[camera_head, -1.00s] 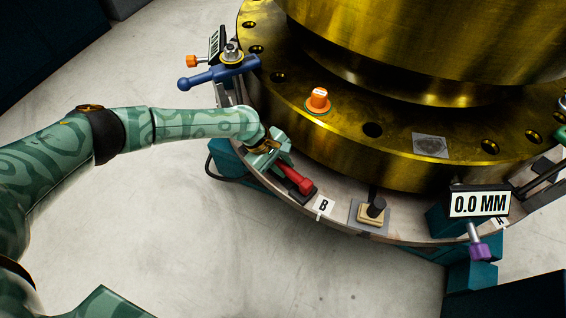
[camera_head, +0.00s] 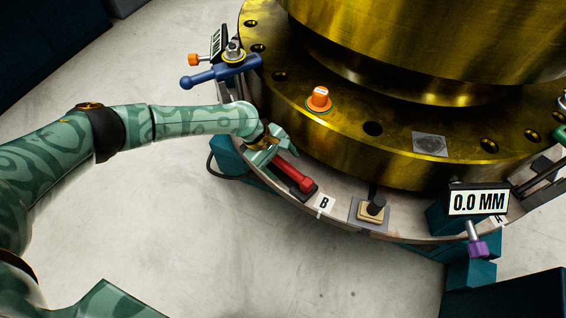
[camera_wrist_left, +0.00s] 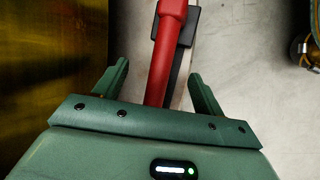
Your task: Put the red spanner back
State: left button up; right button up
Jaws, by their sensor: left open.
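The red spanner (camera_head: 293,174) lies in a dark holder (camera_head: 311,193) on the curved ledge beside the brass flange, left of the label B. My left gripper (camera_head: 279,147) is just above and behind the spanner's near-left end. In the left wrist view the red spanner (camera_wrist_left: 166,57) runs between the two spread fingers (camera_wrist_left: 158,84), with clear gaps on both sides. The fingers are open and do not grip it. The spanner's lower end is hidden behind the gripper body. My right gripper is not in view.
The brass flange (camera_head: 350,136) rises close behind the gripper, with an orange-capped piece (camera_head: 319,99) on it. A blue-handled tool (camera_head: 218,73) sits on the ledge at upper left. A black-knobbed block (camera_head: 373,211) and a 0.0 MM display (camera_head: 479,202) stand to the right.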

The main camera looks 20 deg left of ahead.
pick_arm(q)
jog(key=p+v, duration=0.3)
jog(key=v, duration=0.3)
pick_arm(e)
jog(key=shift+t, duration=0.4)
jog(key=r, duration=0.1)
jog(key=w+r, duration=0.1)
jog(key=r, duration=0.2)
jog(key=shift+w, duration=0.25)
pick_arm(q)
jog(key=shift+d+p, duration=0.1)
jog(key=shift+p, duration=0.2)
